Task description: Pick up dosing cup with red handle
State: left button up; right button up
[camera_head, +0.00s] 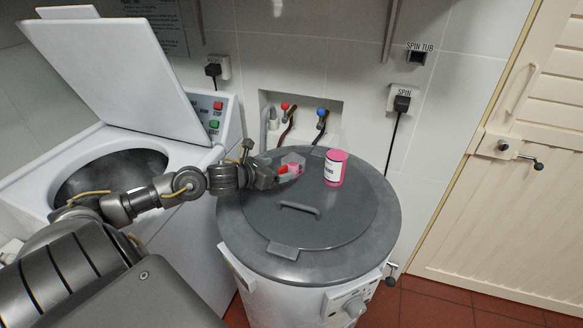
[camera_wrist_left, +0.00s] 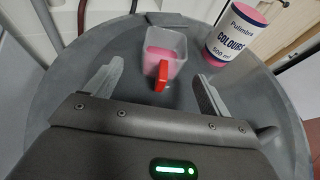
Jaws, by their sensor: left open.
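The dosing cup (camera_head: 294,160) is a clear cup with pink contents and a red handle, standing on the grey lid of the spin tub. In the left wrist view the cup (camera_wrist_left: 166,47) shows with its red handle (camera_wrist_left: 161,77) facing my gripper. My left gripper (camera_head: 283,174) is at the cup in the head view, its tips partly hard to make out. In the left wrist view my left gripper (camera_wrist_left: 155,82) is open, one finger on each side of the handle, with gaps on both sides. My right gripper is not in view.
A white and pink bottle (camera_head: 335,167) stands right of the cup on the lid (camera_head: 345,225); it also shows in the wrist view (camera_wrist_left: 234,35). The lid has a raised handle (camera_head: 300,208). An open washing machine (camera_head: 205,160) stands left. Wall taps (camera_head: 322,112) are behind.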

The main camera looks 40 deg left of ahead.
aim_at(286, 168)
pick_arm(q)
jog(key=shift+w+d+f+p, duration=0.15)
jog(key=shift+w+p, duration=0.15)
jog(key=shift+w, duration=0.15)
jog(key=p+x, duration=0.1)
jog(key=x, duration=0.2)
jog(key=shift+w+d+f, duration=0.1)
jog(key=shift+w+f, duration=0.1)
jog(key=shift+f, duration=0.05)
jog(key=shift+w+d+f+p, duration=0.1)
jog(key=shift+w+f+p, duration=0.2)
jog(key=shift+w, duration=0.15)
jog(key=c, duration=1.1)
jog(key=shift+r, duration=0.15)
